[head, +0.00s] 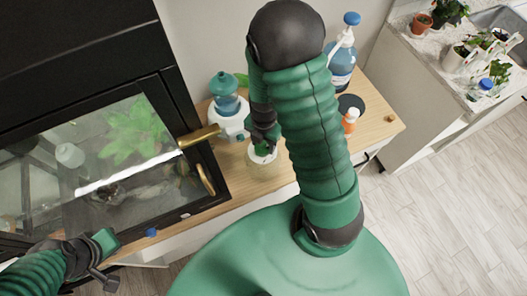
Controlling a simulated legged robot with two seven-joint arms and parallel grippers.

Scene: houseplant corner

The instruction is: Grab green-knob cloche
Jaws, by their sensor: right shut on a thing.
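My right gripper (264,146) reaches down from the raised arm in the middle of the head view. It is shut on the top of the green-knob cloche (262,165), a pale, rounded thing low on the wooden top. The fingers hide the knob, and the arm covers part of the view to the right. My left gripper (108,262) is at the lower left, in front of the black cabinet and away from the cloche. Its fingers are too unclear to tell open from shut.
A black glass-fronted cabinet (185,100) with brass handles and plants inside stands at left. A counter with potted plants (418,24) is at upper right.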

